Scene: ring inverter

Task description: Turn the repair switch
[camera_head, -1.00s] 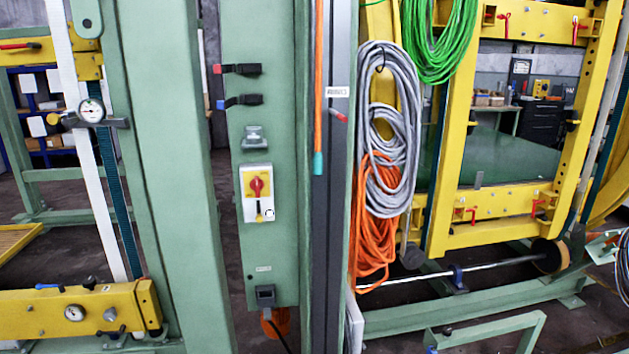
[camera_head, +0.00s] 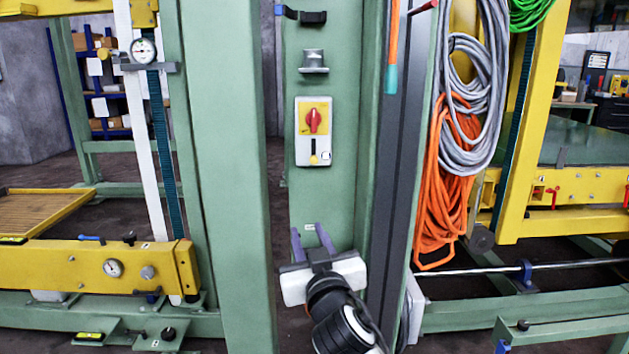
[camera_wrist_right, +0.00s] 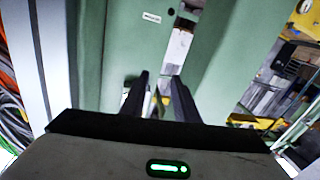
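The repair switch is a red rotary knob (camera_head: 314,120) on a yellow plate, set in a light grey switch box (camera_head: 313,158) on a green column. The knob stands roughly upright. My right gripper (camera_head: 312,232) is in front of the column, well below the box, with its two fingers pointing up and apart. It is open and empty. In the right wrist view the two dark fingers (camera_wrist_right: 160,88) are also spread, with the green column's surface beyond them; I cannot make out the knob there. My left gripper is not in view.
A grey bracket (camera_head: 314,62) sticks out above the switch box. An orange-and-teal rod (camera_head: 391,60) and a dark rail are right of the column. Orange cables (camera_head: 447,190) and grey cables (camera_head: 475,90) hang further right. A wide green post (camera_head: 222,180) stands to the left.

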